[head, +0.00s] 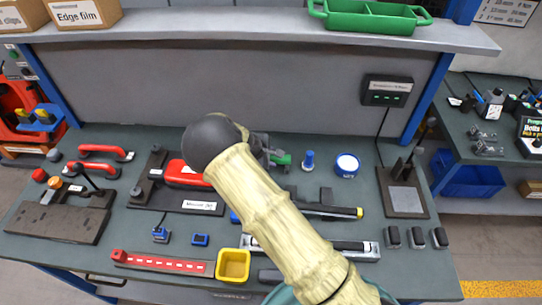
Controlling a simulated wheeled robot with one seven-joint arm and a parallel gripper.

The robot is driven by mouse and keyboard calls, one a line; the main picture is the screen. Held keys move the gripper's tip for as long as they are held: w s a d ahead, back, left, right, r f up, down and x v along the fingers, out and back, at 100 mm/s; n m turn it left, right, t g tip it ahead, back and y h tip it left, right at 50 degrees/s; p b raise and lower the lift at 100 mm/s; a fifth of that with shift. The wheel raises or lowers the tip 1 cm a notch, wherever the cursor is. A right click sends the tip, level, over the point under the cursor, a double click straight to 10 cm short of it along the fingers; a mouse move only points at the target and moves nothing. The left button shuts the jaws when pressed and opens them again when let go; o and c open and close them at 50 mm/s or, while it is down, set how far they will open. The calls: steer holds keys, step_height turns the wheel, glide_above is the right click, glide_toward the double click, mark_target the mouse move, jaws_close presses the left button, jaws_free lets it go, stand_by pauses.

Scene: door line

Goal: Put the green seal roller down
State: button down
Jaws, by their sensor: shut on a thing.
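The green seal roller (282,159) shows as a small green piece just right of my arm, over the back middle of the bench. My gripper (268,153) is mostly hidden behind my arm. It is shut on the green seal roller. Only part of the roller shows, and I cannot tell whether it touches the bench top (330,151).
Right of the roller stand a blue-topped piece (308,160) and a round blue-and-white tin (347,165). A red tool (184,173) on a dark base is to the left. A yellow bin (233,265) sits in front. A shelf (270,32) overhangs the back.

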steer(key=c, duration=1)
jaws_free()
steer(key=shift+f, duration=0.1)
steer(key=shift+f, duration=0.1)
steer(key=b+v, duration=0.4)
steer(key=v, duration=1.3)
steer(key=shift+s+d+r, duration=0.1)
steer(key=shift+r, duration=0.15)
steer(key=s+d+m+g+y, duration=0.1)
steer(key=s+d+m+g, duration=0.2)
steer(key=d, duration=0.7)
steer(key=s+d+m+y, duration=0.1)
steer(key=s+d+m, duration=0.3)
steer(key=s, duration=0.1)
steer(key=s+d+m+y, duration=0.1)
steer(key=s+d+m, duration=0.4)
steer(key=s, duration=0.1)
steer(key=s+d+m+y, duration=0.1)
steer(key=s+d+m, duration=0.3)
steer(key=s+d, duration=0.1)
steer(key=shift+s+d+r+m+t+y, duration=0.1)
steer(key=shift+s+d+m+t+y, duration=0.1)
steer(key=shift+d+m+t+y, duration=0.15)
